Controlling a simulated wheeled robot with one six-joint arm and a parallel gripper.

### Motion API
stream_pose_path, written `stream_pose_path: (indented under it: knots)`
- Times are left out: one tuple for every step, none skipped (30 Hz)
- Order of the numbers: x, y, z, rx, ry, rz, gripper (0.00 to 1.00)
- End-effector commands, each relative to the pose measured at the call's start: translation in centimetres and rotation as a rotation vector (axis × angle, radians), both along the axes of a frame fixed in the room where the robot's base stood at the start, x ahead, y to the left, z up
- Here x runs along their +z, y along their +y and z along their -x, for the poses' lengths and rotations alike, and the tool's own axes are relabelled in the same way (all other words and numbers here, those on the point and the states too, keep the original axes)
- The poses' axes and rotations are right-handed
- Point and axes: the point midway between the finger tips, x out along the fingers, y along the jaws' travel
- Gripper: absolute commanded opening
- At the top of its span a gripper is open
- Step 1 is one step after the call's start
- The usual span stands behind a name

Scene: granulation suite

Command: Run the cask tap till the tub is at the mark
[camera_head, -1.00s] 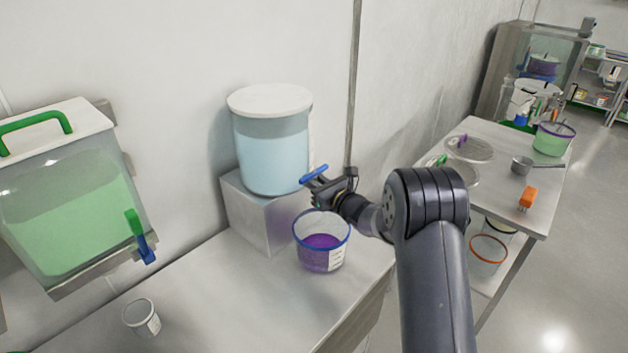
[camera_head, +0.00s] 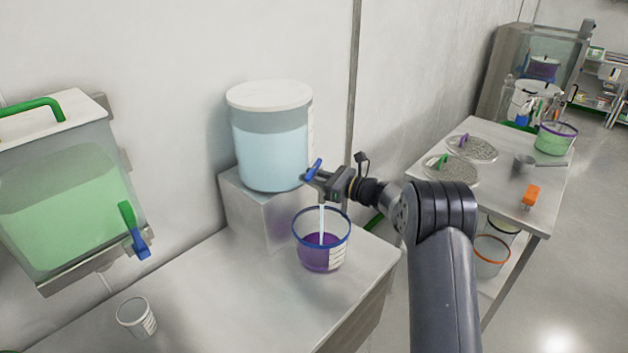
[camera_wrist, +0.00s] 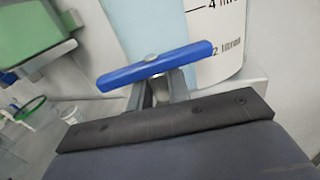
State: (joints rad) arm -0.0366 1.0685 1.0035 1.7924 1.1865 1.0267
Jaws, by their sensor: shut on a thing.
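The cask (camera_head: 270,150) is a clear drum of pale blue liquid with a white lid, raised on a grey block. Its blue tap handle (camera_head: 313,169) is tilted in the head view; it also shows as a blue bar (camera_wrist: 155,64) in the wrist view. My gripper (camera_head: 318,178) is shut on the tap handle. A pale stream (camera_head: 322,222) falls from the tap into the tub (camera_head: 336,262). The tub is clear with a blue rim, purple contents and a white scale on its side. I cannot tell which line is the mark.
A tank of green liquid (camera_head: 65,205) with a green and blue tap hangs at the left. A small white cup (camera_head: 136,316) stands on the bench (camera_head: 225,290). The right table (camera_head: 500,200) holds lids, a scoop, an orange item and a green tub.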

Motion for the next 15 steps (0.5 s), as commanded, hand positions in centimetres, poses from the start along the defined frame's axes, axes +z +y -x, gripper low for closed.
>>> stream_pose_path:
  knots:
    - [-0.09, -0.07, -0.1, 0.026, -0.003, -0.001, 0.0]
    - [-0.06, -0.07, -0.11, 0.042, -0.003, 0.0, 0.0]
    - [-0.04, -0.06, -0.11, 0.062, -0.003, -0.001, 0.0]
    - [-0.07, -0.06, -0.09, 0.075, -0.001, -0.001, 0.0]
    - [-0.05, -0.05, -0.09, 0.088, -0.002, 0.0, 0.0]
    - [0.0, -0.03, -0.07, 0.103, -0.002, -0.002, 0.0]
    - [0.02, -0.03, -0.09, 0.113, -0.002, -0.001, 0.0]
    - [0.03, -0.02, -0.07, 0.122, -0.002, -0.001, 0.0]
    - [0.01, -0.01, -0.04, 0.133, -0.001, -0.001, 0.0]
    - [0.02, 0.0, -0.05, 0.139, 0.0, -0.001, 0.0]
    - [0.05, 0.01, -0.06, 0.144, -0.001, -0.002, 0.0]
    - [0.08, 0.01, -0.05, 0.149, -0.002, -0.002, 0.0]
    - [0.09, 0.02, -0.04, 0.153, -0.002, -0.002, 0.0]
    - [0.1, 0.02, -0.02, 0.156, -0.002, -0.002, 0.0]
    - [0.12, 0.03, -0.01, 0.159, -0.002, -0.002, 0.0]
